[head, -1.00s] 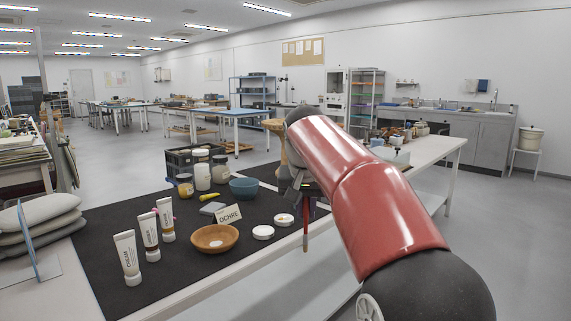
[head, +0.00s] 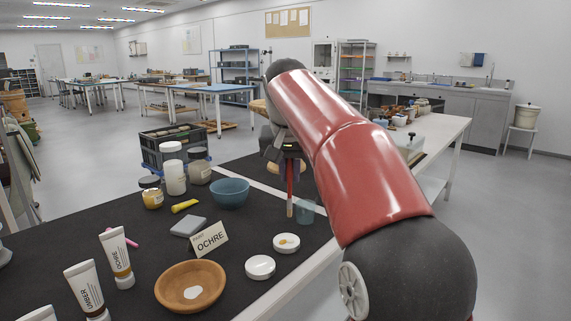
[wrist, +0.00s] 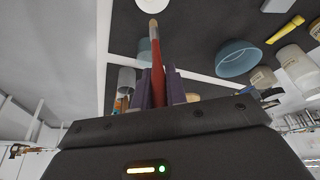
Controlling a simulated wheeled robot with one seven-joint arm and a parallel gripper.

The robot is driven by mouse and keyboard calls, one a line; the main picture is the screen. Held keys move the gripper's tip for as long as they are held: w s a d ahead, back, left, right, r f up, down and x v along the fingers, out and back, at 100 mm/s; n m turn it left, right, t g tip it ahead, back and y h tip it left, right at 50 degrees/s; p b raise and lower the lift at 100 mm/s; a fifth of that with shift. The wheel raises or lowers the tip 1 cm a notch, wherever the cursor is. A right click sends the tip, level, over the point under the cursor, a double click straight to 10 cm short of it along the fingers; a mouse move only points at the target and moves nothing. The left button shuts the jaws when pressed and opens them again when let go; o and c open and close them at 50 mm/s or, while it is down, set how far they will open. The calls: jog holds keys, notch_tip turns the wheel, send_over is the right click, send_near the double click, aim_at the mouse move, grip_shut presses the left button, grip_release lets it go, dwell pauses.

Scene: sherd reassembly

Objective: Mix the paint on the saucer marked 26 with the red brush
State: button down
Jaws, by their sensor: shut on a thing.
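My gripper (head: 288,152) is shut on the red brush (head: 289,186), which hangs bristles down near the table's right edge. In the wrist view the brush (wrist: 158,72) runs out from between the dark fingers (wrist: 160,92), with a pale tip. A white saucer (head: 294,239) with an ochre spot lies on the black mat, nearer than the brush and apart from it. A second white dish (head: 260,266) lies beside it, nearer and to the left. I cannot read a 26 on either. A clear glass (head: 307,211) stands close to the brush; whether they touch is unclear.
A wooden bowl (head: 172,290) with a white patch, an OCHRE card (head: 210,239), a blue bowl (head: 230,194), jars (head: 175,178) and paint tubes (head: 116,257) stand on the mat to the left. A dark crate (head: 167,149) is behind. Bare mat lies between the blue bowl and the saucers.

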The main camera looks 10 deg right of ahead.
aim_at(291, 194)
jog(key=shift+s+f, duration=0.15)
jog(key=shift+f, duration=0.35)
jog(key=shift+f+b, duration=1.65)
jog(key=shift+f, duration=0.35)
jog(key=shift+f, duration=0.35)
jog(key=shift+s, duration=0.1)
jog(key=shift+s+d+p, duration=0.1)
jog(key=shift+p, duration=0.3)
dwell(1.5)
